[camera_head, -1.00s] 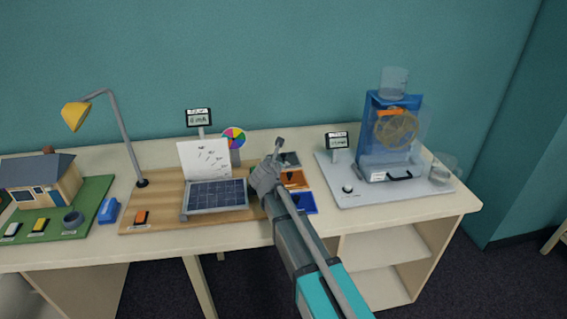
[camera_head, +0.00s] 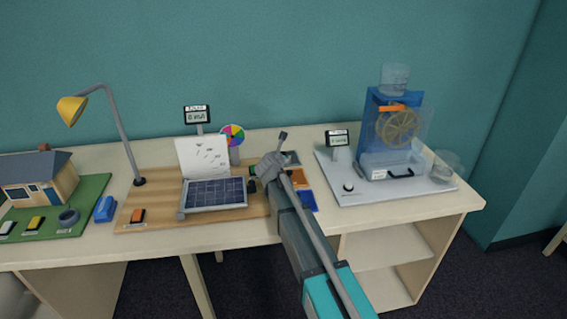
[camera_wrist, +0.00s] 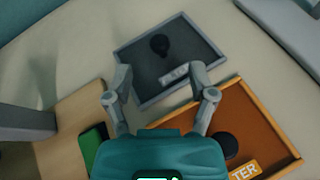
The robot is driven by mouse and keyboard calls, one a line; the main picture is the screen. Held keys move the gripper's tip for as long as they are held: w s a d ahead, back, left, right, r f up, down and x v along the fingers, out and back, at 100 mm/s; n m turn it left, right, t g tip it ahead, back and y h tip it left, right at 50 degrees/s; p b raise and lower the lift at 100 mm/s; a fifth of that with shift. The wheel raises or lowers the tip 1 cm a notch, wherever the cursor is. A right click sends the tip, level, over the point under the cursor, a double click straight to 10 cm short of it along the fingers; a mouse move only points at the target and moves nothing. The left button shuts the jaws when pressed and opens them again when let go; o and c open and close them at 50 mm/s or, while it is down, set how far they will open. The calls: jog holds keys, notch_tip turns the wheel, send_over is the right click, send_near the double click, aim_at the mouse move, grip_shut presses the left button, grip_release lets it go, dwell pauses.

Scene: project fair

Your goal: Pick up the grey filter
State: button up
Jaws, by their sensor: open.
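The grey filter (camera_wrist: 152,62) is a flat dark panel in a lighter grey frame, with a black knob and a small pale label, lying on the table in the wrist view. In the head view it shows partly behind my gripper (camera_head: 268,166), as a small grey patch (camera_head: 292,158). In the wrist view my gripper (camera_wrist: 160,80) is open, its two fingers apart over the near part of the filter, with nothing between them but the filter below. The right finger partly covers the label. Whether the fingers touch the filter cannot be told.
An orange filter (camera_wrist: 275,130) with a black knob lies close on the near right. A blue filter (camera_head: 308,200) is in front of it. The solar panel (camera_head: 215,193) on a wooden board stands left, the water-wheel base (camera_head: 400,195) right. A green piece (camera_wrist: 93,143) lies near the left finger.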

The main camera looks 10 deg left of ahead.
aim_at(283, 153)
jog(key=shift+w+d+f, duration=0.1)
jog(key=shift+w+f, duration=0.15)
jog(key=shift+w, duration=0.4)
jog(key=shift+w, duration=0.1)
jog(key=shift+b+x, duration=1.15)
jog(key=shift+x, duration=1.4)
jog(key=shift+c, duration=0.2)
grip_shut()
